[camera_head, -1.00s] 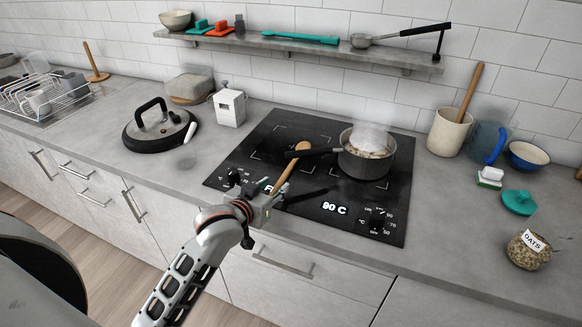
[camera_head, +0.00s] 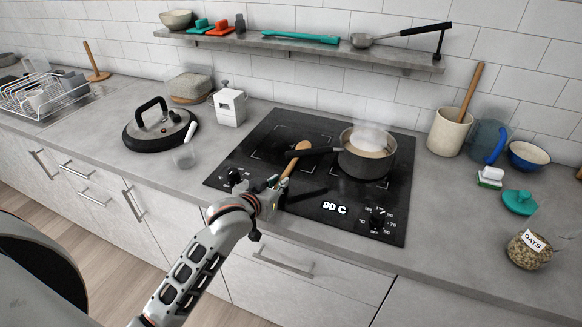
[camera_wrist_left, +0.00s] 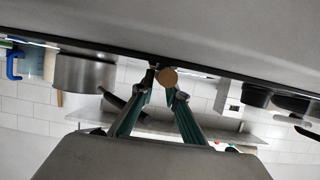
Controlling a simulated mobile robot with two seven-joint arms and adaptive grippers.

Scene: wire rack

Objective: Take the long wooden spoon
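A long wooden spoon (camera_head: 291,163) lies slanted over the front left part of the hob, its head by the dark handle of the pot (camera_head: 367,155). Its near end is by my left gripper (camera_head: 275,188), at the hob's front edge. In the left wrist view the round end of the spoon (camera_wrist_left: 168,77) shows at the tips of the two teal-lined fingers of my left gripper (camera_wrist_left: 163,93). The fingers look apart, with a gap beside the wood; firm contact is not visible. My right gripper is not in view.
The steaming pot stands at the hob's back right. A crock (camera_head: 448,132) with another wooden handle, a blue bowl (camera_head: 529,155) and an oats jar (camera_head: 529,250) are to the right.

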